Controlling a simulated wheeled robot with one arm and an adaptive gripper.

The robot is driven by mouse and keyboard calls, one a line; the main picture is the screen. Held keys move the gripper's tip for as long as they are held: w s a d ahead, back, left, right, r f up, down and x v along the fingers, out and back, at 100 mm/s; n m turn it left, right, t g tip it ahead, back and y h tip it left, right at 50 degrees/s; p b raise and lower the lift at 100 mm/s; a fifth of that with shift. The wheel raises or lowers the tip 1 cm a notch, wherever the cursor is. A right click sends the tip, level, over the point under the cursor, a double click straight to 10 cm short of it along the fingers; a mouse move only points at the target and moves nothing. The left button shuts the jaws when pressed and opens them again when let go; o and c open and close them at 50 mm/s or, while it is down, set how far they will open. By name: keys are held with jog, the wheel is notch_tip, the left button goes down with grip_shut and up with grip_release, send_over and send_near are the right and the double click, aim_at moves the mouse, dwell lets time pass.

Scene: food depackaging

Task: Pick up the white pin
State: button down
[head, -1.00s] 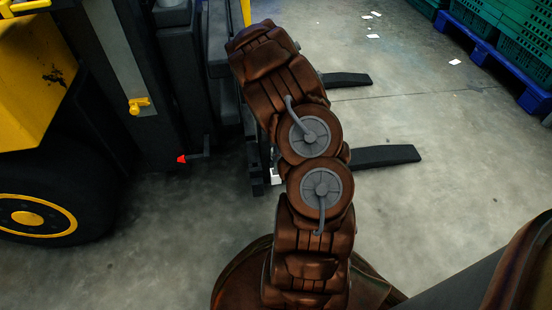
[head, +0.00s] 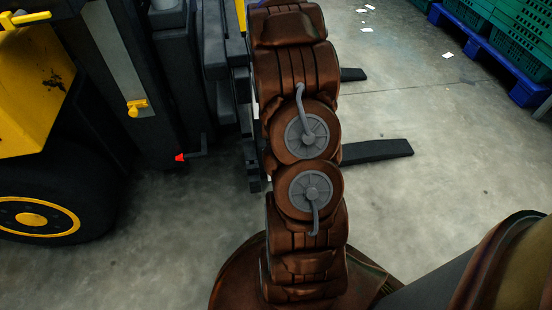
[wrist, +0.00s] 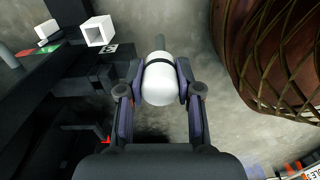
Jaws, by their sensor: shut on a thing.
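The white pin (wrist: 160,86) shows in the wrist view as a rounded white body with a dark band around it and a grey stem at its far end. My gripper (wrist: 160,80) is shut on it, with one finger on each side of the white body. The grey concrete floor shows below and around it. In the head view neither the pin nor the gripper can be seen; my brown arm hides that area or they are out of the picture.
A yellow and black forklift (head: 35,90) stands at the left, with its dark fork (head: 378,151) reaching right behind my arm. Green crates (head: 520,45) on a blue pallet (head: 484,52) stand at the top right. A white square tube (wrist: 98,31) is at the wrist view's upper left.

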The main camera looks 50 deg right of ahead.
jog(key=s+a+p, duration=0.1)
jog(key=s+p, duration=0.1)
jog(key=p, duration=0.2)
jog(key=s+a+p, duration=0.2)
jog(key=p, duration=0.3)
jog(key=shift+s+a+r, duration=0.1)
jog(key=shift+s, duration=0.05)
jog(key=shift+s, duration=0.1)
dwell(1.1)
